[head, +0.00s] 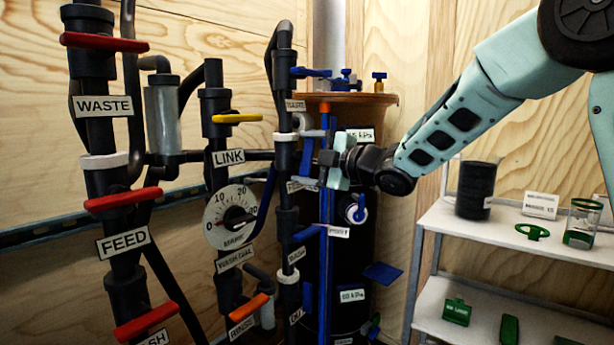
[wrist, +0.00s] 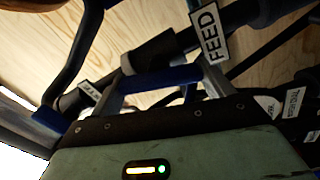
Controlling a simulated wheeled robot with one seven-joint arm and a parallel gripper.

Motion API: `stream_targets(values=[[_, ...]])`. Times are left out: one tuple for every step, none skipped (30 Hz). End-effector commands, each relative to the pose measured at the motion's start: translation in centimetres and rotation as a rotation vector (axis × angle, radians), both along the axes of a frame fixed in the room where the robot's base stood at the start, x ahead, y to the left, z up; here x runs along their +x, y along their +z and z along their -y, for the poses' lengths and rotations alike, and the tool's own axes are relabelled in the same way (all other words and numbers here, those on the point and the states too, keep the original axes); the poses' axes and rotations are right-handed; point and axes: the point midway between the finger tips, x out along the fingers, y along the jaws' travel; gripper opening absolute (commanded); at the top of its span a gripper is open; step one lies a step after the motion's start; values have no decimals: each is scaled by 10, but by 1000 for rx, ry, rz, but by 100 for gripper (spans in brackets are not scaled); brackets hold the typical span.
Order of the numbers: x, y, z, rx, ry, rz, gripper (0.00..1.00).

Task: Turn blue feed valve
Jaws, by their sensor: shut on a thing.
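My gripper (head: 335,165) reaches in from the right to the pipe column in front of the brown tank. In the wrist view, my gripper (wrist: 160,86) is shut on a blue valve handle (wrist: 162,78), which spans between its two fingers. A white FEED label (wrist: 208,35) is on the dark pipe (wrist: 240,14) just beyond the handle.
Another FEED label (head: 123,241) sits on the left pipe, below a red lever (head: 123,199). A yellow lever (head: 237,118) and a pressure gauge (head: 231,217) are on the middle pipe. Blue levers (head: 306,235) lie close below my gripper. White shelves (head: 470,225) stand at the right.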

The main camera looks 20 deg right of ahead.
Motion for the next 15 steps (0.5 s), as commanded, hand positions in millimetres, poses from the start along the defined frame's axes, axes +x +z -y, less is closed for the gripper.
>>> stream_targets(values=[[0,-6,0,-33,0,24,57],[0,-6,0,-50,0,38,57],[0,-7,0,-74,1,54,57],[-1,-7,0,-90,1,66,57],[-1,-7,-1,-107,1,77,57],[-1,-6,0,-128,0,91,57],[-1,-6,0,-141,0,101,57],[0,-5,0,-153,0,111,57],[0,-5,0,-170,0,123,57],[0,-5,0,-181,0,130,57],[0,-5,0,-191,0,136,57],[0,-5,0,-203,0,145,57],[0,-5,0,-212,0,151,57],[0,-5,0,-219,1,155,57],[0,-5,0,-227,0,161,57]])
